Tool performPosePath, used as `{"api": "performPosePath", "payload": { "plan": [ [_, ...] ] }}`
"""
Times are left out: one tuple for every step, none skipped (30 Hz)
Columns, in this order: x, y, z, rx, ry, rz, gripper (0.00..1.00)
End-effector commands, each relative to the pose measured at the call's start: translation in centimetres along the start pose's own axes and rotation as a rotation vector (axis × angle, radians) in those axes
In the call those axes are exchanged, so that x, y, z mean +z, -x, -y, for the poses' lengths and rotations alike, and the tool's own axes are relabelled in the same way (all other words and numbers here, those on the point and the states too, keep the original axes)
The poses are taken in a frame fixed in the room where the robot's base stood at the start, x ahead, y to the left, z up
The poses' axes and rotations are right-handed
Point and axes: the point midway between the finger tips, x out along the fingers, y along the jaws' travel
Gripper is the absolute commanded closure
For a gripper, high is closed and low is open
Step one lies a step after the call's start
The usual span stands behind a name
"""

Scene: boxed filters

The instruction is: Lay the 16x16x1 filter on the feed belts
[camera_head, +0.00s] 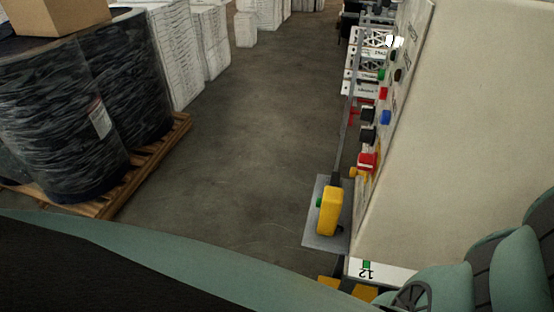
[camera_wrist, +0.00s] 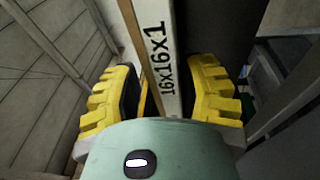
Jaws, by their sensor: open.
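In the wrist view, the 16x16x1 filter (camera_wrist: 172,104) shows as a narrow white edge with black lettering and a brown strip along its left side. My gripper (camera_wrist: 166,72) is open, with one yellow ridged finger on each side of this edge. A gap shows between the filter and each finger, wider on the left. The filter's lower end is hidden behind the pale green gripper body. The filter does not show in the head view. I cannot make out the feed belts in either view.
In the head view, a large beige machine (camera_head: 440,110) with buttons stands at right. A yellow control box (camera_head: 329,210) sits beside it on a grey plate. Black-wrapped drums (camera_head: 50,120) stand on a wooden pallet (camera_head: 150,165) at left. The floor (camera_head: 240,120) between is clear.

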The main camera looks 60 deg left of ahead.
Motion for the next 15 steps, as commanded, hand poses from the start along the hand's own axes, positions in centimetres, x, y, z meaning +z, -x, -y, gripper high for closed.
{"api": "performPosePath", "payload": {
  "plan": [
    [-0.1, 1.0, 0.5, -0.005, -0.001, -0.001, 0.58],
    [0.0, 1.5, 0.6, -0.006, 0.0, 0.002, 0.58],
    [0.1, 2.2, 0.6, -0.005, 0.001, 0.003, 0.58],
    [0.1, 2.7, 0.6, -0.005, 0.001, 0.003, 0.58],
    [-0.1, 3.2, 0.6, -0.005, 0.001, 0.001, 0.58],
    [0.1, 3.9, 0.5, -0.005, 0.0, 0.004, 0.58],
    [0.1, 4.5, 0.6, -0.006, 0.001, 0.005, 0.58],
    [0.1, 5.0, 0.6, -0.007, 0.002, 0.005, 0.58],
    [0.0, 5.7, 0.6, -0.006, -0.002, 0.004, 0.58],
    [0.0, 6.1, 0.4, -0.005, 0.0, 0.003, 0.58],
    [0.1, 6.5, 0.3, -0.004, 0.001, 0.004, 0.58],
    [0.2, 7.1, 0.3, -0.004, 0.002, 0.006, 0.58],
    [0.2, 7.5, 0.3, -0.005, 0.001, 0.008, 0.58],
    [0.1, 7.9, 0.4, -0.006, -0.001, 0.007, 0.58],
    [0.1, 8.3, 0.3, -0.008, -0.002, 0.007, 0.58]
  ]
}}
